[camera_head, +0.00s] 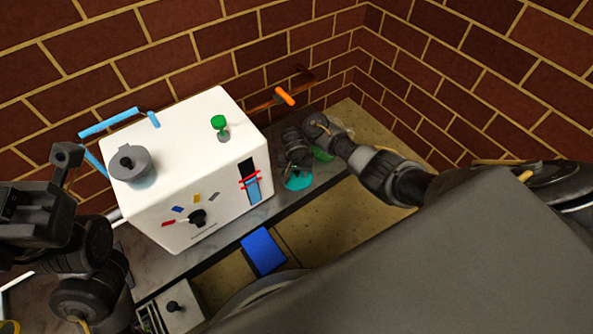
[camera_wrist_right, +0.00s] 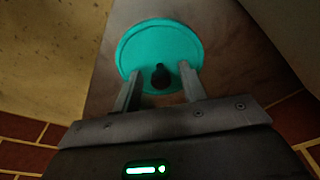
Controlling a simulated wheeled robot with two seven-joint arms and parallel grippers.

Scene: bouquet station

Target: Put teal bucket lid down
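The teal bucket lid (camera_head: 297,182) lies flat on the grey counter, to the right of the white machine. In the right wrist view the round teal lid (camera_wrist_right: 160,42) has a dark knob (camera_wrist_right: 160,77) near its lower edge in the picture. My right gripper (camera_head: 294,165) points down over the lid. Its two fingers (camera_wrist_right: 160,84) stand apart on either side of the knob, with a visible gap to it. My left gripper (camera_head: 35,205) is at the left edge of the head view, away from the lid; its fingers do not show clearly. No teal bucket can be made out.
A white machine (camera_head: 190,165) with a grey pot (camera_head: 132,164) and a green knob (camera_head: 219,123) stands left of the lid. A green object (camera_head: 323,154) is partly hidden by my right arm. An orange-handled lever (camera_head: 284,97) is behind. A blue block (camera_head: 263,250) lies in front.

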